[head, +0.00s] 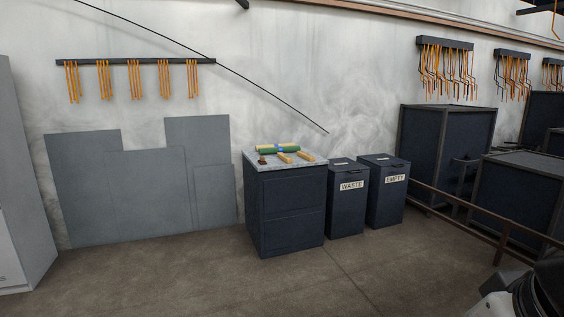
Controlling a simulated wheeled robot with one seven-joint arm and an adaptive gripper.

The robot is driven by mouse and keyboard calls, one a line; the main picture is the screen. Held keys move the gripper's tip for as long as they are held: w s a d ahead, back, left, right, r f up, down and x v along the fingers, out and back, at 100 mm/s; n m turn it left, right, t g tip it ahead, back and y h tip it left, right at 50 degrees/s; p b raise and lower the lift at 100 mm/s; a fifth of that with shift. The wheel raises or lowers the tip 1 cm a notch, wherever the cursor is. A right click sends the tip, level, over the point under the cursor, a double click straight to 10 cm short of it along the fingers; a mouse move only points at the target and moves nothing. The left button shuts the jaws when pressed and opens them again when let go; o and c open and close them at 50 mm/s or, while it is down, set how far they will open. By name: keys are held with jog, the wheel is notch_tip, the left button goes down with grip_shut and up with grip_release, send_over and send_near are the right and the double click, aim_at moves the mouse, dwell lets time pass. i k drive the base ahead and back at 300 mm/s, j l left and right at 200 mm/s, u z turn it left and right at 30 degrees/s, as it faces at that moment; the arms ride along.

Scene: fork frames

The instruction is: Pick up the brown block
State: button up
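A small brown block (262,161) sits at the left front part of the light top of a dark blue cabinet (286,212). It is small in the head view, and its exact shape is hard to tell. Part of my arm shows at the bottom right corner, far from the cabinet. My gripper cannot be made out in this view.
WASTE (347,205) and EMPTY (387,200) bins stand right of the cabinet. A brown rail (470,212) runs at the right. The floor before the cabinet is clear.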

aim_at(262, 161)
jog(key=i+j+u, duration=0.25)
jog(key=i, duration=0.2)
jog(key=i+j+u, duration=0.15)
jog(key=i+u, duration=0.15)
jog(key=i, duration=0.2)
jog(key=i+u, duration=0.3)
jog(key=i, duration=1.6)
jog(key=i+z, duration=0.1)
jog(key=i, duration=0.45)
jog(key=i+j+z, duration=0.15)
jog(key=i, duration=0.45)
jog(key=i+j+z, duration=0.1)
jog(key=i, duration=0.45)
jog(key=i+j+z, duration=0.2)
jog(key=i+z, duration=0.3)
jog(key=i+j+z, duration=0.65)
jog(key=j+z, duration=0.15)
jog(key=z, duration=0.15)
jog(key=i+j+z, duration=0.15)
jog(key=j, duration=0.25)
